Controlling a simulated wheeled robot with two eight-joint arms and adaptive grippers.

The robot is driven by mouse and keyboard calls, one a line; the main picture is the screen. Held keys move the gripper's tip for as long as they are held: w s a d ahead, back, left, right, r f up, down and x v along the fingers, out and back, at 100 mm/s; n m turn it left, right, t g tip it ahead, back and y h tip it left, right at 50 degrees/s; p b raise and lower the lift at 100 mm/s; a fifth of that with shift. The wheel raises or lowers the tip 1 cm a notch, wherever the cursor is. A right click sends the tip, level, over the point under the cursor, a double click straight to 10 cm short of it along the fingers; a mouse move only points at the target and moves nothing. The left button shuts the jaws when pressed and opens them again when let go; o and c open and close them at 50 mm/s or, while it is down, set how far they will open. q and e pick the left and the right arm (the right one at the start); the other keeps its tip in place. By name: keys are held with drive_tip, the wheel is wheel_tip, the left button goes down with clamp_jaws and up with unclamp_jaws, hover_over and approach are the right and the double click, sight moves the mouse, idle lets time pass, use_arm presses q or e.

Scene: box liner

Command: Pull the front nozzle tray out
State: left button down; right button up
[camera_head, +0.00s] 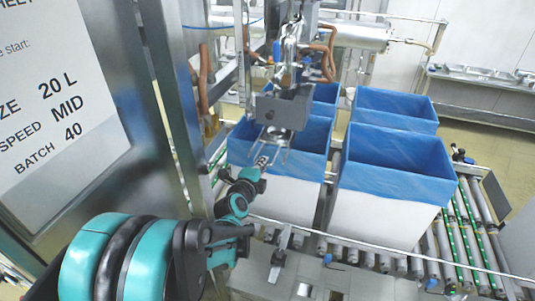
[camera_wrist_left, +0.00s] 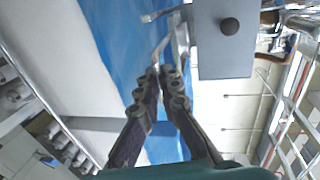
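The front nozzle tray (camera_head: 276,134) is a small metal piece with thin wire arms. It sits just under the grey nozzle housing (camera_head: 285,106), above the front left blue-lined box. My left gripper (camera_head: 262,163) reaches up from the lower left to the wire handle of the tray. In the left wrist view the fingers of my left gripper (camera_wrist_left: 164,72) converge at the lower end of the thin metal handle (camera_wrist_left: 161,46) and appear shut on it. The grey housing (camera_wrist_left: 224,40) is beside it there. The fingertips partly hide the contact. My right gripper is not in view.
Several white boxes with blue liners (camera_head: 400,152) stand on a roller conveyor (camera_head: 470,220). A metal post (camera_head: 165,80) and a sign panel (camera_head: 60,90) stand close on the left. Orange hoses (camera_head: 330,50) hang behind the nozzle.

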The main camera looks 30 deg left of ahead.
use_arm(q)
drive_tip(key=f+v, duration=0.1)
drive_tip(key=v, duration=0.5)
drive_tip(key=shift+s+d+f, duration=0.2)
drive_tip(key=shift+d+f, duration=0.05)
drive_tip(key=c, duration=1.7)
unclamp_jaws()
drive_tip(key=shift+w, duration=0.1)
drive_tip(key=v, duration=1.2)
drive_tip(key=shift+d, duration=0.1)
